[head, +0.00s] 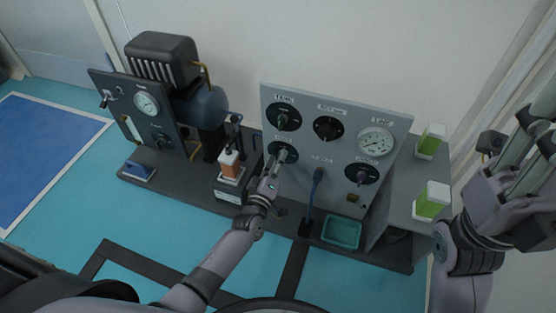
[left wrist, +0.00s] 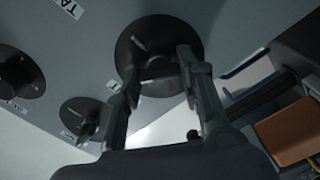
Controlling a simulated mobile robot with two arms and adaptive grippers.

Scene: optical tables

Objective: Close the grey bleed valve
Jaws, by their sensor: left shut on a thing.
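The grey bleed valve (head: 283,151) is a small handle on a round black dial at the lower left of the grey upright panel (head: 345,106). My left gripper (head: 276,165) reaches it from below. In the left wrist view, my left gripper (left wrist: 157,78) has its two fingers on either side of the handle in front of the black dial (left wrist: 137,42). The gripper is shut on the handle, which the fingers partly hide. My right gripper (head: 535,140) is at the right edge, away from the panel, and its jaws are not clear.
A teal tray (head: 342,232) lies below, and an orange-topped block (head: 231,165) stands left of my gripper.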

